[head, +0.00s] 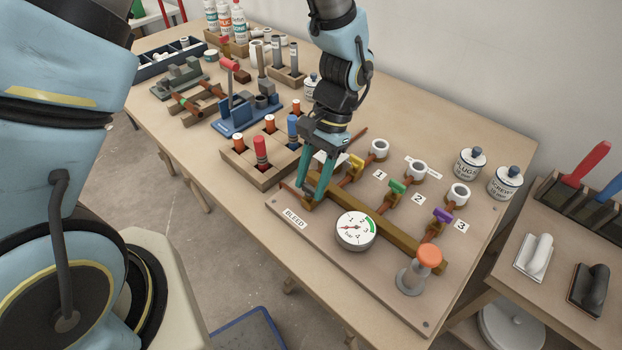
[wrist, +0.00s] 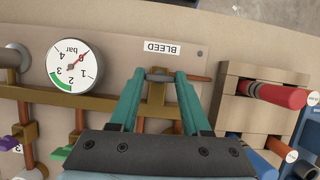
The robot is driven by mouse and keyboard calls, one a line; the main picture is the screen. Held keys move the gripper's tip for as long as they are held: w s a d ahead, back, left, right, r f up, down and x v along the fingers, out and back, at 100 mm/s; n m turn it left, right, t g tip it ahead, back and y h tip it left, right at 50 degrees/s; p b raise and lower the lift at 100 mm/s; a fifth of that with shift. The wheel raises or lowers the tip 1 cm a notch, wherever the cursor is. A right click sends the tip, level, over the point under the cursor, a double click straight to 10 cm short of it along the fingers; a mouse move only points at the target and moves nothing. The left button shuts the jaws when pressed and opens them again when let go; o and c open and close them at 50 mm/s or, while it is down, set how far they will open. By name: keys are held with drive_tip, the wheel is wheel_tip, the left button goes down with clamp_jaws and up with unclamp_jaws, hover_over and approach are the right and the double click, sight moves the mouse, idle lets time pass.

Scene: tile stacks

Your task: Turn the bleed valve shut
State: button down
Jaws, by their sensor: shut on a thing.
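The bleed valve (wrist: 160,76) is a small brass-brown fitting at the end of the brown manifold bar, beside the BLEED label (wrist: 161,48). A reddish-brown pipe stub (wrist: 197,78) runs right from it in the wrist view. My gripper (wrist: 160,73) has its teal fingers on both sides of the valve's handle and is shut on it. In the head view my gripper (head: 314,192) reaches down to the panel's left end, and its fingers hide most of the valve. The handle's exact angle is hard to tell.
The pressure gauge (head: 356,231) is close to my gripper. Yellow (head: 356,162), green (head: 397,187) and purple (head: 442,215) valve handles line the panel. An orange-capped post (head: 429,260) stands at its near right. A wooden block with coloured cylinders (head: 236,167) is just left.

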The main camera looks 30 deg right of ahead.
drive_tip(key=shift+m, duration=0.3)
idle(0.4)
drive_tip(key=shift+c, duration=1.8)
unclamp_jaws()
drive_tip(key=b+v, duration=0.2)
drive_tip(key=v, duration=0.9)
drive_tip(key=shift+s+b, duration=0.15)
drive_tip(key=shift+b, duration=0.15)
drive_tip(key=w+a+r+n+t+h, duration=0.15)
drive_tip(key=w+a+n, duration=0.35)
drive_tip(key=w+a, duration=0.5)
drive_tip(key=w+a+n+h, duration=0.3)
drive_tip(key=w+a+n, duration=0.25)
drive_tip(key=a, duration=0.75)
drive_tip(key=a+n+t, duration=0.1)
drive_tip(key=a+n, duration=0.2)
drive_tip(key=a, duration=0.8)
drive_tip(key=shift+r, duration=0.2)
